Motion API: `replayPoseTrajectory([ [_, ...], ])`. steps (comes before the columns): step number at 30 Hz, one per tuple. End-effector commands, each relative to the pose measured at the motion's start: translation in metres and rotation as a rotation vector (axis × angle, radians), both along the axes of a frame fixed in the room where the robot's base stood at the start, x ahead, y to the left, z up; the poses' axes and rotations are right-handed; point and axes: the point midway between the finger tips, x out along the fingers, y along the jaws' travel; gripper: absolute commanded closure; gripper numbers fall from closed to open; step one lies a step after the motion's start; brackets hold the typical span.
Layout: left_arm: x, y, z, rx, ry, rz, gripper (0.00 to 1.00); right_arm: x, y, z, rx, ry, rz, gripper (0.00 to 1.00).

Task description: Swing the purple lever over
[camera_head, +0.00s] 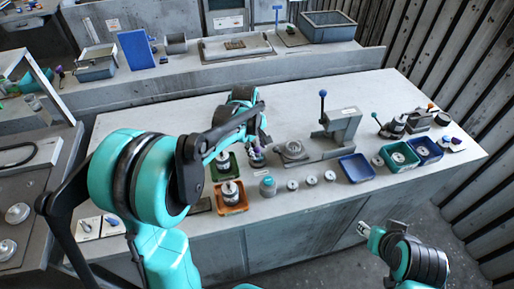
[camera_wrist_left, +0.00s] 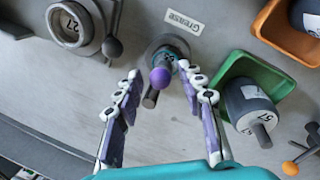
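The purple lever's round knob (camera_wrist_left: 161,77) shows in the left wrist view, on a dark lever above a round grey base (camera_wrist_left: 167,47) beside a "Grease" label. In the head view, the lever's base (camera_head: 257,161) stands on the bench, its upper part mostly hidden by my left gripper (camera_head: 262,141). In the wrist view, my left gripper (camera_wrist_left: 159,73) is open, one finger on each side of the knob, with gaps between. My right gripper (camera_head: 366,231) is low at the front of the bench; its fingers are too small to read.
A green tray (camera_head: 216,172) and an orange tray (camera_head: 240,207) hold grey parts beside the lever. A grey press (camera_head: 338,128) with a blue-knobbed handle stands to the right. A blue tray (camera_head: 357,168) and small round parts lie along the front edge.

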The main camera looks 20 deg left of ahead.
Motion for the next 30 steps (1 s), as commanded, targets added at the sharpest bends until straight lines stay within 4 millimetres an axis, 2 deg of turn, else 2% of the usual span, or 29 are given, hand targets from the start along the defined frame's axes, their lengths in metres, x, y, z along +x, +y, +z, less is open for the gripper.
replayPoseTrajectory([
  [1, 0.0, 0.0, 0.0, 0.0, 0.0, 0.0, 0.79, 0.0, 0.0, 0.0, 0.0, 0.0, 0.0, 0.6],
  [3, 0.0, 0.0, 0.0, 0.0, 0.0, 0.0, 0.97, 0.0, 0.0, 0.0, 0.0, 0.0, 0.0, 0.6],
  [4, 0.0, 0.0, 0.0, 0.0, 0.0, 0.0, 1.0, 0.0, 0.0, 0.0, 0.0, 0.0, 0.0, 0.6],
  [17, -0.001, 0.003, 0.001, 0.0, -0.002, -0.053, 1.0, 0.0, 0.0, 0.002, 0.0, 0.0, 0.0, 0.6],
  [30, -0.007, 0.023, 0.002, 0.0, -0.002, -0.389, 1.0, 0.0, 0.0, 0.013, 0.0, 0.0, 0.0, 0.6],
])
